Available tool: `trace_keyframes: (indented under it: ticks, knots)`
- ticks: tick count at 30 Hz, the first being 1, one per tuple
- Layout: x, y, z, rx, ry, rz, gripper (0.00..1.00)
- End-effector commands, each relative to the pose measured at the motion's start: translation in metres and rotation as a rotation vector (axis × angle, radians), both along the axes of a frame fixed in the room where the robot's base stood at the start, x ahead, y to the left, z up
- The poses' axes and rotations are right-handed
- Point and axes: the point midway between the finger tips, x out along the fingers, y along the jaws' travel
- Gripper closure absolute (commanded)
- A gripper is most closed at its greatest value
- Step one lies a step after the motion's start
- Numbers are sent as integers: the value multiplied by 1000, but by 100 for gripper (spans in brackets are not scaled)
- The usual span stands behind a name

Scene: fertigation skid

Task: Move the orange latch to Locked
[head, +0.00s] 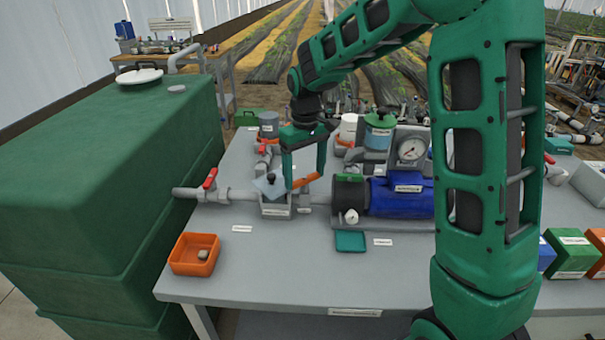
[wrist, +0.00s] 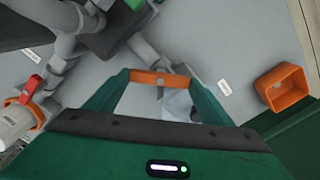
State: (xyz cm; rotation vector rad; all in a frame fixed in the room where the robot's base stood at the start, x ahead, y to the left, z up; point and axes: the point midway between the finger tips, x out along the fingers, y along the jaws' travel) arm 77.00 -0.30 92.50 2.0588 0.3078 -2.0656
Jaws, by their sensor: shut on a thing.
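The orange latch (head: 306,180) is a short bar at the right side of a small grey box (head: 275,208) on the pipe line. The box has a pale bluish lid (head: 268,187) with a black knob. My gripper (head: 304,176) comes down from above, with its two green fingers at either end of the latch. In the wrist view the orange latch (wrist: 160,79) spans the gap between the fingertips of my gripper (wrist: 158,80), and my gripper is shut on it. The labels by the box are too small to read, and the wrist view shows only part of the lid.
A red-handled valve (head: 210,179) stands on the pipe to the left. A blue pump motor (head: 400,197) is close on the right. An orange tray (head: 194,254) and a teal tray (head: 350,241) lie in front.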

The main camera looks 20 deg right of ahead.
Motion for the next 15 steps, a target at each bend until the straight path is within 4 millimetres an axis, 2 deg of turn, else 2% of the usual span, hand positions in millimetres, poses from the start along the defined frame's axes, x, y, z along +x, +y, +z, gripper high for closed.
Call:
trace_keyframes:
  ticks: [1, 15]
  knots:
    - [4, -1, 3, 0, -14, -48, 47]
    - [5, -1, 3, 2, -15, -470, 48]
